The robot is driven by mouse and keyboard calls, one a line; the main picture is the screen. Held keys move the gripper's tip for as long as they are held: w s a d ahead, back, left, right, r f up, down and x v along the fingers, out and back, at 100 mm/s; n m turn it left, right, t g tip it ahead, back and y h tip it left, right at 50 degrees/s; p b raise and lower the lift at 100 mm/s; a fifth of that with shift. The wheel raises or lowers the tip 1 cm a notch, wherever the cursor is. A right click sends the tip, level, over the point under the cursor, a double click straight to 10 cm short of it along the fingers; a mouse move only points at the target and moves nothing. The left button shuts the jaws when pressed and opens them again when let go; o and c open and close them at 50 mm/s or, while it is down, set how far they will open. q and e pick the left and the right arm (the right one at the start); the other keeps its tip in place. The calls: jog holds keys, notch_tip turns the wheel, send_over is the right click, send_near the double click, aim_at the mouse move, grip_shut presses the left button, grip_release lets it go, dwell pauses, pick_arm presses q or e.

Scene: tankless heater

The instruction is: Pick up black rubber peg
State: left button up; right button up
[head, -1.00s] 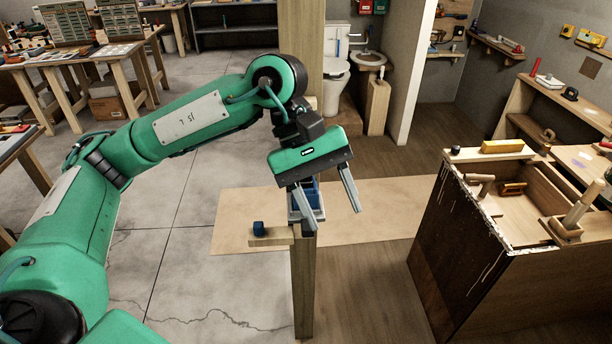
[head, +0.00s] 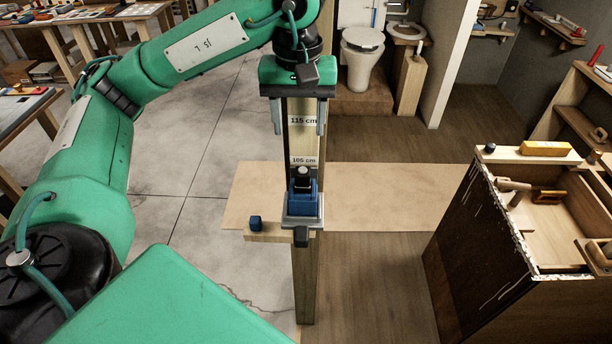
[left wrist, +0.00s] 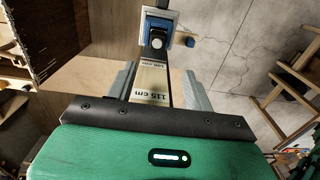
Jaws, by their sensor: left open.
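A small black piece with a pale round top (head: 303,180) sits in a blue holder (head: 304,202) on the wooden post; it looks like the black rubber peg, but I cannot be sure. It also shows in the left wrist view (left wrist: 157,43), ahead of the fingers. A second dark piece (head: 301,237) shows at the front lower edge of the holder's grey base. My left gripper (head: 298,130) is open and empty, its fingers pointing down on either side of the post, above the holder in the picture. My right gripper is not in view.
The post (head: 305,280) carries height labels and a small side ledge (head: 270,235) with a blue cube (head: 255,222). A wooden cabinet (head: 490,250) with an open top stands at right. A toilet (head: 362,55) is behind. Floor around the post is clear.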

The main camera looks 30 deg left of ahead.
aim_at(303, 170)
pick_arm(q)
notch_tip(303, 170, down, 3)
jog(key=shift+f, duration=0.1)
notch_tip(303, 170, down, 2)
jog(key=shift+f, duration=0.5)
jog(key=shift+d+f, duration=0.1)
jog(key=shift+f, duration=0.3)
jog(key=shift+d+f, duration=0.15)
jog(key=shift+f, duration=0.35)
notch_tip(303, 170, down, 2)
jog(key=shift+s+d+f+p, duration=0.1)
jog(key=shift+s+d+p, duration=0.05)
jog(key=shift+p, duration=0.55)
jog(key=shift+f, duration=0.9)
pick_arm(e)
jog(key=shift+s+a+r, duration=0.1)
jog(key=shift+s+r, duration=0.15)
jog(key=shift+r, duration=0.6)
pick_arm(q)
jog(key=shift+c, duration=0.4)
